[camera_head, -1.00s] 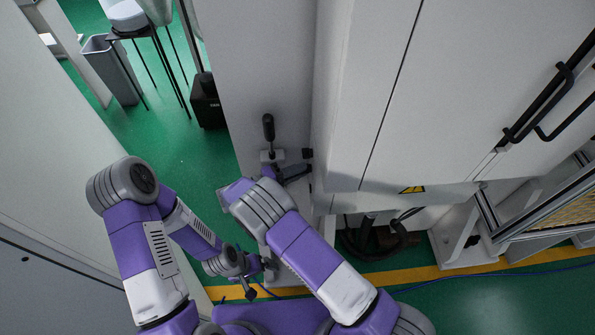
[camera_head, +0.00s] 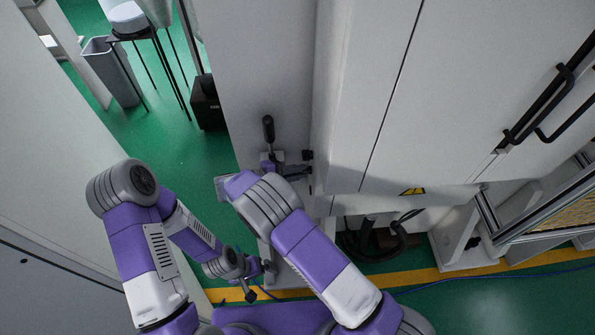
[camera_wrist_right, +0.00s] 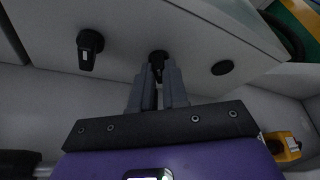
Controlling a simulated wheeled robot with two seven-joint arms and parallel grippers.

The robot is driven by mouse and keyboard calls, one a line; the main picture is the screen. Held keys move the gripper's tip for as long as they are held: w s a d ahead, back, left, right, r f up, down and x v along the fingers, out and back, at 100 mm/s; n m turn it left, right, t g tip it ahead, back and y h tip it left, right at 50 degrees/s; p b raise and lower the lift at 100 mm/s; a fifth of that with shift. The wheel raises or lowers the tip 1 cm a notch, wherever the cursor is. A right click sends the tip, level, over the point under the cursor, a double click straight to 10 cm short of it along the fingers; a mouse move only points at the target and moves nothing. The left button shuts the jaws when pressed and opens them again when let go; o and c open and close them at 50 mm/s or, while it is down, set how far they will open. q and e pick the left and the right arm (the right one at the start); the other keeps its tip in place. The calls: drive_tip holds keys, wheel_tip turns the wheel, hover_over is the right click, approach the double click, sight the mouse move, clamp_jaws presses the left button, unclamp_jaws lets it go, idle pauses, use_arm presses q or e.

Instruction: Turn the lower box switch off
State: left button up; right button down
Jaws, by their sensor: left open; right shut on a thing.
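A black switch knob (camera_wrist_right: 157,57) sits on the light grey face of a box in the right wrist view. My right gripper (camera_wrist_right: 158,84) is shut on it, the fingers on either side, so the knob is partly hidden. A second black knob (camera_wrist_right: 89,48) is to the left on the same face, apart from the fingers. In the head view this other knob appears to be the black one (camera_head: 307,155) beside the cabinet, just above my right gripper (camera_head: 303,172). The gripped knob is hidden there. My left gripper (camera_head: 262,271) is open and empty, low near the floor.
A black-handled lever (camera_head: 268,128) stands close behind my right gripper. The white cabinet (camera_head: 400,100) is just to the right. A round black plug (camera_wrist_right: 222,68) and a yellow part (camera_wrist_right: 283,146) show in the wrist view.

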drive_tip(key=c, duration=1.1)
unclamp_jaws()
drive_tip(key=shift+c, duration=0.2)
drive_tip(key=v, duration=0.7)
drive_tip(key=shift+a, duration=0.3)
